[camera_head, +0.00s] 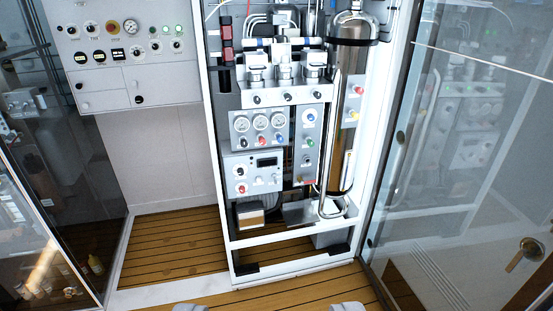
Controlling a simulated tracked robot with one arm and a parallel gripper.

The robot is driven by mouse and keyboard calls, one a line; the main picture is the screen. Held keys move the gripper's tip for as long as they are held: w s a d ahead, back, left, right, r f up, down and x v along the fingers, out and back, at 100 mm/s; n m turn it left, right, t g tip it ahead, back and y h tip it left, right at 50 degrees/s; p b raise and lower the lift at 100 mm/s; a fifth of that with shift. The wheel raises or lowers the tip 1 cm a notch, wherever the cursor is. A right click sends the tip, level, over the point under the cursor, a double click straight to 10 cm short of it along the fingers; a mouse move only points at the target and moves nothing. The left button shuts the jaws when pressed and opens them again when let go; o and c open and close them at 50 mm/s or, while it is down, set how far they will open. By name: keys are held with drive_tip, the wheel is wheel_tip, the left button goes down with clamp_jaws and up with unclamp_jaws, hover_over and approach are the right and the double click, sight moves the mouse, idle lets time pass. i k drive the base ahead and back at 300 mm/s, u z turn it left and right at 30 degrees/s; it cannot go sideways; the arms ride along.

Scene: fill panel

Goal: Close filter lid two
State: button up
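The fill panel (275,125) stands in a white frame in the middle of the view. Near its top, a row of metal filter-like housings (285,72) sits on a pale block with dark round knobs. I cannot tell which part is filter lid two, or whether a lid stands open; the parts are too small. My gripper (268,307) shows only as two grey fingertips at the bottom edge. They are wide apart with nothing between them, low in the picture and well below the housings.
A tall bronze-coloured cylinder (348,110) stands right of the gauges (262,122). A glass door (455,160) stands at the right and glass panes at the left. A control box (125,55) hangs upper left. Wooden floor (175,245) in front is clear.

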sight(275, 50)
drive_tip(key=z, duration=0.1)
drive_tip(key=i, duration=3.65)
drive_tip(key=u, duration=0.2)
